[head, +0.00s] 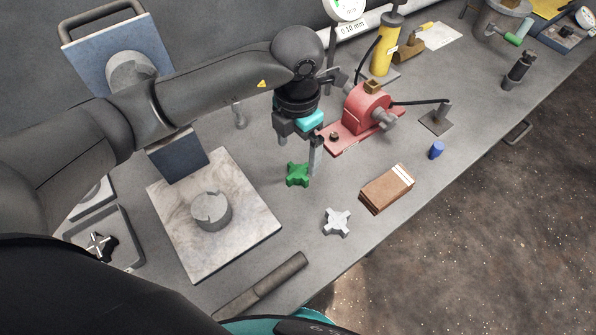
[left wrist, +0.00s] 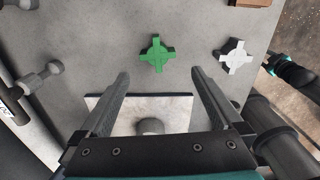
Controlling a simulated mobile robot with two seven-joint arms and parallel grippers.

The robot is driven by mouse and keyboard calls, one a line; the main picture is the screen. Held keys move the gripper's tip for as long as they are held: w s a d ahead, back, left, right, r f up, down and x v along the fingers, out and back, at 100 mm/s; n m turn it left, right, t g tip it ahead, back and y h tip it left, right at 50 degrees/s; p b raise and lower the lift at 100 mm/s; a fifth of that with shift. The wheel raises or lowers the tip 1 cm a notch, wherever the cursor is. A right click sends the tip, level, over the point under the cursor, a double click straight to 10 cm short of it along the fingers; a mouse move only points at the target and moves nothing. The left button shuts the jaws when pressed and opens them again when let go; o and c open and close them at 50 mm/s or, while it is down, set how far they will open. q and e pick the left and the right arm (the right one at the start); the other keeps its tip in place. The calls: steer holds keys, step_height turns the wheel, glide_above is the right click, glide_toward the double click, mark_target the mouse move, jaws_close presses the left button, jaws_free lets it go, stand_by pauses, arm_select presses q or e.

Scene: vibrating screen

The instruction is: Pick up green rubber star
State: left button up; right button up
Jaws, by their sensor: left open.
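The green rubber star (head: 298,174) lies flat on the grey bench, left of a white star (head: 337,222). My left gripper (head: 297,157) is open and empty, above the bench right by the green star in the head view. In the left wrist view the green star (left wrist: 157,54) lies beyond the two spread fingertips (left wrist: 160,72), roughly midway between them and not touched. The white star (left wrist: 235,56) shows to its right there.
A red machine (head: 362,112) stands close behind and right of my left gripper. A pale stone slab (head: 240,247) with a grey cylinder (head: 211,211) lies at left. A brown block (head: 387,188) and small blue cylinder (head: 436,149) are at right near the bench edge.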

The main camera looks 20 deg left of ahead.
mark_target(298, 171)
arm_select(q)
steer(key=f, duration=0.7)
steer(key=shift+w+f, duration=0.2)
steer(key=shift+w, duration=0.1)
steer(key=c, duration=1.2)
